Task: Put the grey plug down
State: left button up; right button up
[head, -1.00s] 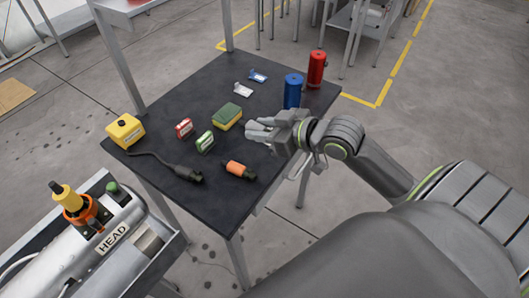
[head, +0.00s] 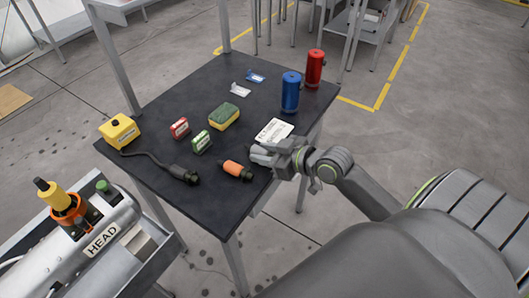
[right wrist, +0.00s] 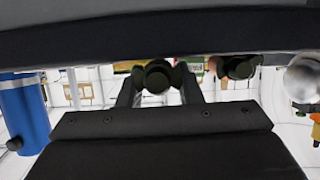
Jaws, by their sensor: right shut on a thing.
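My right gripper (head: 258,155) is low at the right front edge of the dark table (head: 215,82), beside the orange plug (head: 236,169). It is shut on the grey plug, which is mostly hidden by the fingers in the head view. In the right wrist view, the dark round end of the grey plug (right wrist: 158,77) shows between the two fingers. I cannot tell whether it touches the table. My left gripper is not in view.
A white card (head: 273,131) lies just behind my right gripper. Blue (head: 291,93) and red (head: 315,68) cylinders stand at the back right. A green-topped sponge (head: 224,116), a yellow box (head: 120,131) and its cabled black plug (head: 184,174) are further left.

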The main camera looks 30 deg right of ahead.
jog(key=shift+f, duration=0.15)
jog(key=o, duration=1)
jog(key=shift+c, duration=0.2)
jog(key=shift+r, duration=0.25)
jog(key=shift+s+d, duration=0.2)
jog(key=shift+s, duration=0.15)
jog(key=p+v, duration=0.2)
jog(key=v, duration=0.9)
jog(key=shift+r+p, duration=0.25)
jog(key=shift+p, duration=0.1)
